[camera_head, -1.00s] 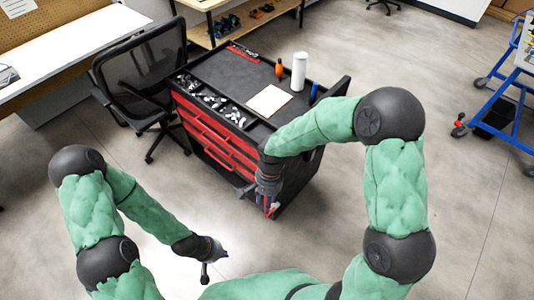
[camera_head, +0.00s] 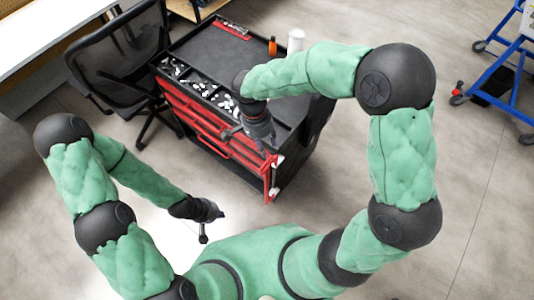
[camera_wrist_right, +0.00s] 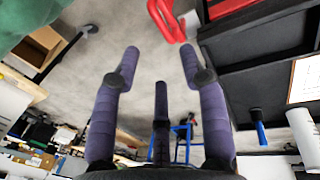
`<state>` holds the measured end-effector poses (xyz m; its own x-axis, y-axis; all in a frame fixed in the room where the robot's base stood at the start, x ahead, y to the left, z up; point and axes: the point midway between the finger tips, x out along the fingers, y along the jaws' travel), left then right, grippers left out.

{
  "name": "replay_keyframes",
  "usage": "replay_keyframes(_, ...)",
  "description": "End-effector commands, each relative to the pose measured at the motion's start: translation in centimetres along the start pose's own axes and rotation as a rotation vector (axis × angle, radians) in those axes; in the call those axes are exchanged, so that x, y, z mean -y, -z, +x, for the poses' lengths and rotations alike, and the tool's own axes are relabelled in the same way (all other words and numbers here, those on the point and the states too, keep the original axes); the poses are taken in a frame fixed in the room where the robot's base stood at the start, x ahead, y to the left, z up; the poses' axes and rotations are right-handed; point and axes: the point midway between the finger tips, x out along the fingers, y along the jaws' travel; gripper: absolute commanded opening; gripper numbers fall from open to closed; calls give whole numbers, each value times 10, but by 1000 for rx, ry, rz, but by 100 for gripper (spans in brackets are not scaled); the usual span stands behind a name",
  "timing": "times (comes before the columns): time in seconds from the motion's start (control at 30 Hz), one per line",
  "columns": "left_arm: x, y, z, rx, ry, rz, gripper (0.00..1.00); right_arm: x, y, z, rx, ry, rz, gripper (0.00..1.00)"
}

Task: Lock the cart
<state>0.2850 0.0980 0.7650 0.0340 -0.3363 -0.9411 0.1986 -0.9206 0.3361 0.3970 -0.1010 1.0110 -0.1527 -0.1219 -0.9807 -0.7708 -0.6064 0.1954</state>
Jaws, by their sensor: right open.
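The cart is black with red drawer fronts (camera_head: 215,130) and stands in the middle of the head view. An upright red bar (camera_head: 269,180) is at its front right corner. A red looped handle (camera_wrist_right: 166,20) shows in the right wrist view, just beyond the spread fingertips. My right gripper (camera_head: 252,137) is open and empty, at the cart's front upper edge near that corner. Its purple fingers (camera_wrist_right: 160,62) stand apart in the wrist view. My left gripper (camera_head: 206,220) hangs low over the floor, away from the cart; its finger state is unclear.
The cart top carries an orange bottle (camera_head: 272,47), a white cylinder (camera_head: 296,41) and trays of small parts (camera_head: 200,88). A black mesh chair (camera_head: 115,65) stands close on the left. A blue trolley (camera_head: 497,70) is far right. Floor in front is clear.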

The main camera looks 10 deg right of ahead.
Motion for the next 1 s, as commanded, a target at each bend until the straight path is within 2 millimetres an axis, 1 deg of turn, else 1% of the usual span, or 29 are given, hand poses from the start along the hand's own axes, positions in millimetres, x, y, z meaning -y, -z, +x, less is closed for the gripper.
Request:
replay_keyframes(0.03,1,0,3,0,0,0,0,0,0,12,1,-4,0,43)
replay_keyframes(0.2,3,1,8,-1,0,0,0,0,0,43,1,-2,-1,43)
replay_keyframes(0.4,4,1,13,-1,0,0,0,0,0,69,0,-1,-1,43)
replay_keyframes(0.6,5,1,14,-1,0,0,0,0,0,81,1,0,0,43)
replay_keyframes(0.87,5,1,14,-1,0,0,0,0,0,82,0,1,0,43)
replay_keyframes(0.9,5,1,14,-1,0,0,0,0,0,82,0,1,0,41)
replay_keyframes(0.97,5,1,14,-1,0,0,0,0,0,82,0,1,0,24)
replay_keyframes(1.0,5,1,14,-1,0,0,0,0,0,82,0,1,0,12)
